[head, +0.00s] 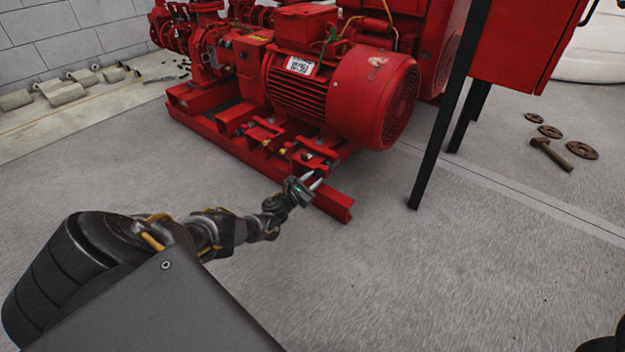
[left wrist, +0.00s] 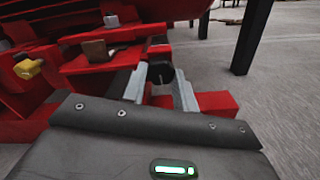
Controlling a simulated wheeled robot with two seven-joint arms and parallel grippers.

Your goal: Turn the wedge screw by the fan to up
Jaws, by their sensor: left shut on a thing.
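The red motor (head: 340,90) with its round fan end (head: 402,105) sits on a red base frame (head: 335,203). My left gripper (head: 314,180) reaches the frame below the fan end. In the left wrist view the two pale fingers (left wrist: 161,76) stand either side of a dark round screw head (left wrist: 161,70), which I take to be the wedge screw by the fan. The gripper is shut on it. The screw's shank and lower end are hidden, and its turn cannot be read.
Yellow fittings (head: 266,142) sit along the frame to the left; one shows in the left wrist view (left wrist: 28,68). A red cabinet (head: 525,40) on black legs (head: 440,130) stands at the right. A hammer (head: 550,153) and rusty discs (head: 582,150) lie beyond. The front floor is clear.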

